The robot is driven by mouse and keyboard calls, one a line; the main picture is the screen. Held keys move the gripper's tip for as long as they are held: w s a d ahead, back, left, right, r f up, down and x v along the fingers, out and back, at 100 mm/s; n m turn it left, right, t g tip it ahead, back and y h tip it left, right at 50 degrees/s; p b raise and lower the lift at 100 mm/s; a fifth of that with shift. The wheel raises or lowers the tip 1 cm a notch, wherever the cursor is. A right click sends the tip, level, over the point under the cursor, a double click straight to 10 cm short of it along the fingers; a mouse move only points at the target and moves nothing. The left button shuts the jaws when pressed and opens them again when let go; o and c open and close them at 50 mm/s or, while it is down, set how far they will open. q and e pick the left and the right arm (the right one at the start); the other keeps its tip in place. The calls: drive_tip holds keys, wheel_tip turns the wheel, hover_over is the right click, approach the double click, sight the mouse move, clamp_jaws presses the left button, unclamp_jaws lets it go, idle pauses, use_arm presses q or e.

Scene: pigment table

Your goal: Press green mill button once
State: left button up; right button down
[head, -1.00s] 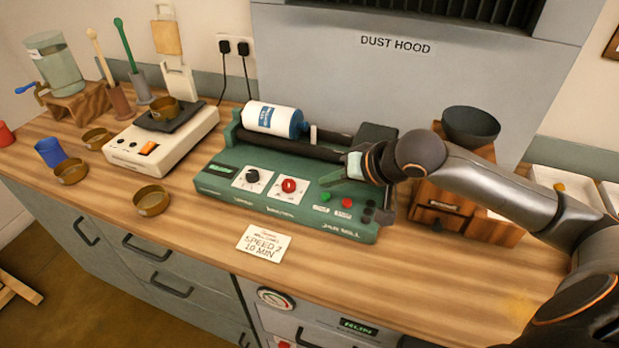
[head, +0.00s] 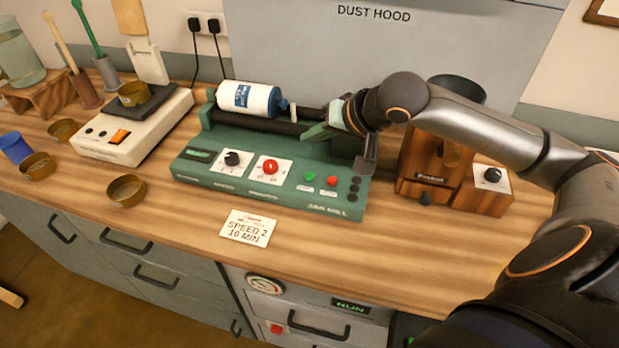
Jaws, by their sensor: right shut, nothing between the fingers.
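The green jar mill (head: 210,168) stands on the wooden bench with a white jar (head: 248,99) lying on its dark rollers. Its small green button (head: 309,177) is on the front panel, left of a red button (head: 331,181). The panel also has a black knob (head: 232,158) and a larger red knob (head: 270,166). My right gripper (head: 314,131) is shut and empty, with its fingers pointing left. It appears behind and above the green button, apart from it, over the rear of the mill. My left gripper is not in view.
A speed card (head: 246,228) lies in front of the mill. A wooden grinder (head: 433,172) stands to the right, behind my right forearm. A white scale (head: 128,135) and several brass dishes are to the left. The bench front beside the card is clear.

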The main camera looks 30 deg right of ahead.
drive_tip(key=b, duration=0.6)
hover_over(310, 176)
drive_tip(key=f, duration=0.4)
drive_tip(key=s+f, duration=0.1)
drive_tip(key=f, duration=0.1)
drive_tip(key=shift+d+f, duration=0.1)
drive_tip(key=shift+f, duration=0.6)
idle(0.6)
drive_tip(key=shift+f, duration=0.1)
drive_tip(key=shift+f, duration=0.3)
drive_tip(key=shift+f, duration=0.1)
idle(0.3)
